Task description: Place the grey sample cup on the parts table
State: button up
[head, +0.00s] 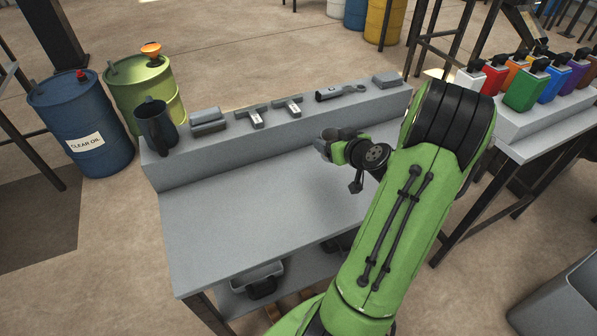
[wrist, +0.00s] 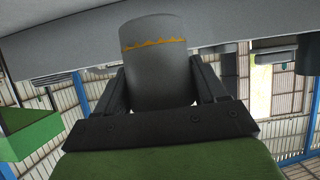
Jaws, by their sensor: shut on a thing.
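The grey sample cup (wrist: 155,62), with an orange line around it, is between the two dark fingers of my gripper (wrist: 158,82) in the wrist view. My gripper is shut on it. In the head view my gripper (head: 329,144) is above the grey table (head: 235,225), near the raised ledge at its back. The cup is small and partly hidden there. I cannot tell its exact height above the table. My green arm covers the table's right part.
The ledge (head: 205,157) carries a dark jug (head: 156,126), grey blocks (head: 208,121), hammer-like tools (head: 256,117) and a wrench-like tool (head: 342,92). The table's left and middle surface is clear. Coloured bottles (head: 526,90) stand on another table at right. Drums (head: 80,120) stand at left.

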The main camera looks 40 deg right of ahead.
notch_tip(320, 180, down, 9)
jog(key=b, duration=0.2)
jog(key=shift+s+f+b, duration=0.15)
jog(key=shift+f+b, duration=0.05)
jog(key=shift+b, duration=0.1)
jog(key=shift+f, duration=0.15)
jog(key=o, duration=1.1)
